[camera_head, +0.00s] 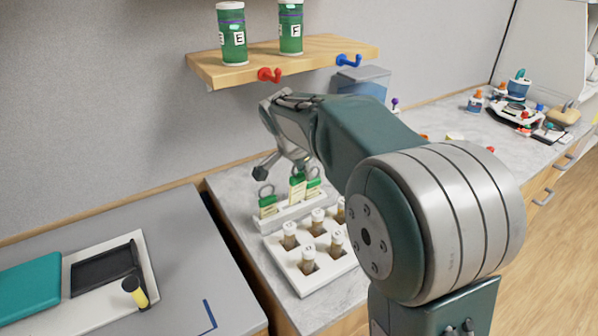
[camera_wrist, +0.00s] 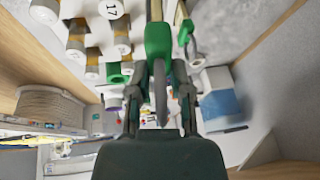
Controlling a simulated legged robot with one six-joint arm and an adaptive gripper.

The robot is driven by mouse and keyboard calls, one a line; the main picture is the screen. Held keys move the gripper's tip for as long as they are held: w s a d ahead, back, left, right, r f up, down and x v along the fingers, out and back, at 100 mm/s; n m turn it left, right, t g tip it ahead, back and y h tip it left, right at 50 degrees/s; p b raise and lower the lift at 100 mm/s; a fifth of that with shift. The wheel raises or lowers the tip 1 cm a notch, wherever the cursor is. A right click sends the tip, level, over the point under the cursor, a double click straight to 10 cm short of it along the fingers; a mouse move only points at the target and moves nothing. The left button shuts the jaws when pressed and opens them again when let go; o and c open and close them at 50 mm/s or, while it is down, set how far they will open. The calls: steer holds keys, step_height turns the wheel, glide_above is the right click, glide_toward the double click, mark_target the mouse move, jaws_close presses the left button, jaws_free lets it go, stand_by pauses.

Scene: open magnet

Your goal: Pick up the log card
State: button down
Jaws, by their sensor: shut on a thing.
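Several cards with green tops and pale lower parts stand in a white slotted holder (camera_head: 290,216) in the head view. The middle green-topped card (camera_head: 297,188) sits a little higher than the left one (camera_head: 267,206). My gripper (camera_head: 288,168) reaches down over these cards from above. I cannot read which card is the log card, and the lower part of the held card is partly hidden.
A white rack (camera_head: 305,280) of several capped vials stands right in front of the cards. A wooden shelf (camera_head: 215,72) with two green canisters and coloured hooks is above. A grey-blue bin (camera_head: 365,78) stands behind my arm. A grey surface lies at left.

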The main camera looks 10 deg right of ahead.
steer(key=s+r, duration=0.3)
steer(key=s, duration=0.4)
steer(key=shift+d, duration=0.2)
stand_by(0.4)
